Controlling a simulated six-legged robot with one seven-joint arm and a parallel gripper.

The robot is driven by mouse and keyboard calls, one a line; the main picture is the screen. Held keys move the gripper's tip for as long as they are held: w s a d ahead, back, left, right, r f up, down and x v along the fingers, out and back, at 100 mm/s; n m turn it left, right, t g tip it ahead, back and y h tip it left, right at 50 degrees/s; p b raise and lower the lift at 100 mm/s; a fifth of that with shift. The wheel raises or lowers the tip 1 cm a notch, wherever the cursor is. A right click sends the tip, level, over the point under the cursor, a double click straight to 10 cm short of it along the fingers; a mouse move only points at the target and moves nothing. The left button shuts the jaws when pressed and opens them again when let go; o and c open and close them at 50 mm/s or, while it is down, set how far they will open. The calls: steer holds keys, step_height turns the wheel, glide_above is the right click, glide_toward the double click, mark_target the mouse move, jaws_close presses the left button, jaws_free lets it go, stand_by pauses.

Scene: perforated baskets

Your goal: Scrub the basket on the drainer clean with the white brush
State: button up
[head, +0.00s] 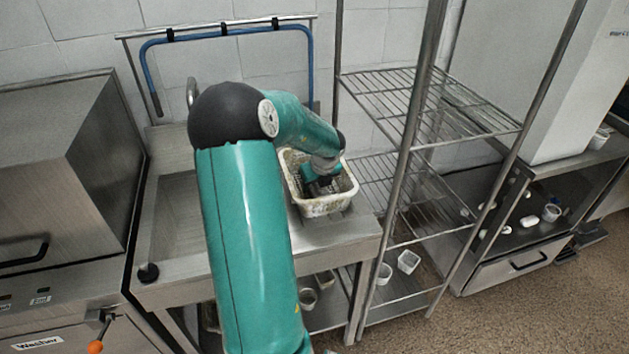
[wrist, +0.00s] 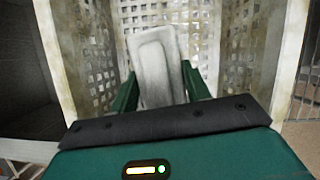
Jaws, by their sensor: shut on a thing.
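The white perforated basket (head: 322,206) stands on the drainer (head: 335,232) of the steel sink unit. Brownish-yellow grime marks its walls. My gripper (head: 320,182) reaches down into the basket. In the wrist view my gripper (wrist: 160,92) is shut on the white brush (wrist: 157,62), a pale block between its two green fingers. The perforated basket wall (wrist: 95,45) rises just beyond the brush, with stains along its corners and edges. The brush's bristles are hidden, so I cannot tell whether they touch the basket. My arm hides part of the sink and drainer in the head view.
A steel wire rack (head: 400,160) stands close right of the basket, its posts near the drainer edge. A blue hose (head: 225,32) hangs on the rail behind. A steel machine (head: 60,180) stands left of the sink basin (head: 175,225). Small containers (head: 408,261) sit low on the rack.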

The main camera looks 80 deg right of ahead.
steer(key=shift+w+d+f, duration=0.2)
steer(key=shift+w+d, duration=1.05)
steer(key=shift+d, duration=0.2)
steer(key=shift+w+d, duration=0.3)
steer(key=shift+d, duration=0.2)
steer(key=shift+r, duration=0.15)
step_height(320, 180, up, 13)
stand_by(0.4)
